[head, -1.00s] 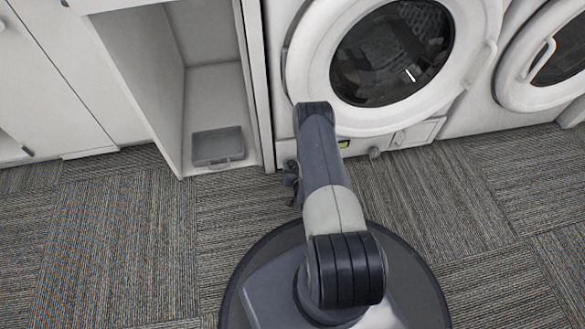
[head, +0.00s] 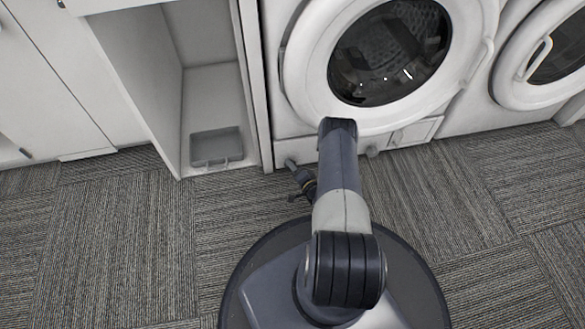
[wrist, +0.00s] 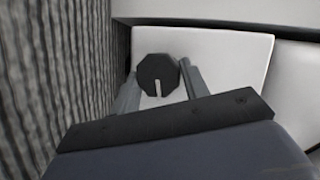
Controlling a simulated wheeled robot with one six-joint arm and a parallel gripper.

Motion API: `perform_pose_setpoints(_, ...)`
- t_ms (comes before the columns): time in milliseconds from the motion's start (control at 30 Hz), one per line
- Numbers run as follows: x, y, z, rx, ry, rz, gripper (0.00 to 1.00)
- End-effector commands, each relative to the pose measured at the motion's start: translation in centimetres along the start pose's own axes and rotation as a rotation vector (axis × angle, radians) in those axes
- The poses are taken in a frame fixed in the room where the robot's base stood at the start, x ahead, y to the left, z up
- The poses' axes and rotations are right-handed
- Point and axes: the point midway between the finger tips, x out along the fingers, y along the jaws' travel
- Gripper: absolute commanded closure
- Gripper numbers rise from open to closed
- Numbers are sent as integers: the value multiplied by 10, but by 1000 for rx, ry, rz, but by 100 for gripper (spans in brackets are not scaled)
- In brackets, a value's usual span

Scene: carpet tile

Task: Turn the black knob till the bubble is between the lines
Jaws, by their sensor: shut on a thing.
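The black knob (wrist: 155,70) is a dark faceted disc with a pale pointer line, on the white lower front of the washing machine in the wrist view. My gripper (wrist: 158,82) has a grey finger on each side of it and is shut on it. In the head view my gripper (head: 294,167) is low at the left end of the washing machine (head: 295,148), and the knob cannot be made out there. The level with the bubble is hidden behind my arm in the head view and is not in the wrist view.
A second washing machine (head: 550,108) stands on the right. An open cabinet on the left holds a grey tray (head: 217,163). The carpet on both sides is clear.

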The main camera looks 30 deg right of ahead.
Motion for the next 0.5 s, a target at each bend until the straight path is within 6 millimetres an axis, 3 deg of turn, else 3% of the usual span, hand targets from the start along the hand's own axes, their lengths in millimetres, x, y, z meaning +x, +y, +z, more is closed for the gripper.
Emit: perform_pose_setpoints(500, 0, 3, -1, 163, -6, -66, 80)
